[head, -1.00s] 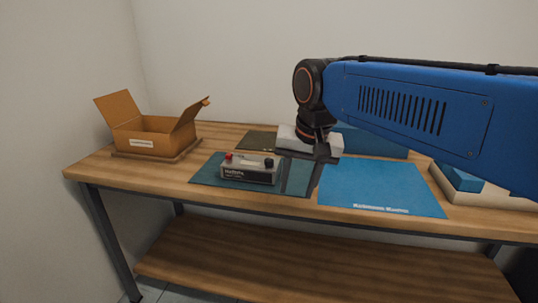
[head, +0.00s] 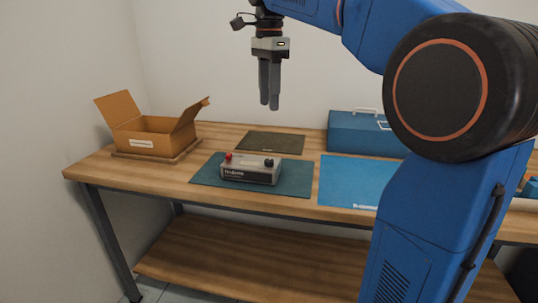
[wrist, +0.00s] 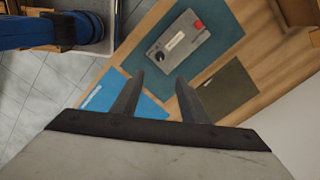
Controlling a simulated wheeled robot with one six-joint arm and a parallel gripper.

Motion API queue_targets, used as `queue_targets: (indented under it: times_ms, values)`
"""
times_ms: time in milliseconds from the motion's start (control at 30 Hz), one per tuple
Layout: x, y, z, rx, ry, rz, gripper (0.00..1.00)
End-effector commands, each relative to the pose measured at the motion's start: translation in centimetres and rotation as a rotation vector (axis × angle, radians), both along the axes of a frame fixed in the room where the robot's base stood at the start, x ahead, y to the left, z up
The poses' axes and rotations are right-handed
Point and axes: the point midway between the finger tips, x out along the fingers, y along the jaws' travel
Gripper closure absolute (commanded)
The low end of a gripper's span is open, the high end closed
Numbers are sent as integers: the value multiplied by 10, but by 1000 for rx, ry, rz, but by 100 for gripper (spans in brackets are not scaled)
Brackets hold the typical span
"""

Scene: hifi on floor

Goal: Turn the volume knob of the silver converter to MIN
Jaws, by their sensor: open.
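The silver converter (head: 250,171) sits upright on a dark teal mat (head: 205,172) on the workbench. It has a red part (head: 229,155) at its left end and a dark round knob (head: 268,162) at its right end. In the wrist view the converter (wrist: 180,62) lies beyond my fingertips, with its dark knob (wrist: 158,57) and its red part (wrist: 198,25) in sight. The knob's pointer is too small to read. My gripper (head: 270,107) is raised well above the bench, pointing down, apart from the converter. Its two fingers (wrist: 160,85) are open and empty.
An open cardboard box (head: 155,136) stands at the bench's left end. An olive mat (head: 270,142) lies behind the teal mat. A blue mat (head: 350,180) and a blue case (head: 362,135) lie to the right. The bench around the converter is clear.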

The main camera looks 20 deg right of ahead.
Motion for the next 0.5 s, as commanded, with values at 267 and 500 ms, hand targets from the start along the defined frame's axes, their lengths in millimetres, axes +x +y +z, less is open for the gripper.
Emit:
queue_targets:
  times_ms: [267,500]
  values:
    - [-1,0,-38,0,2,1,60]
    - [-1,0,-81,0,2,2,60]
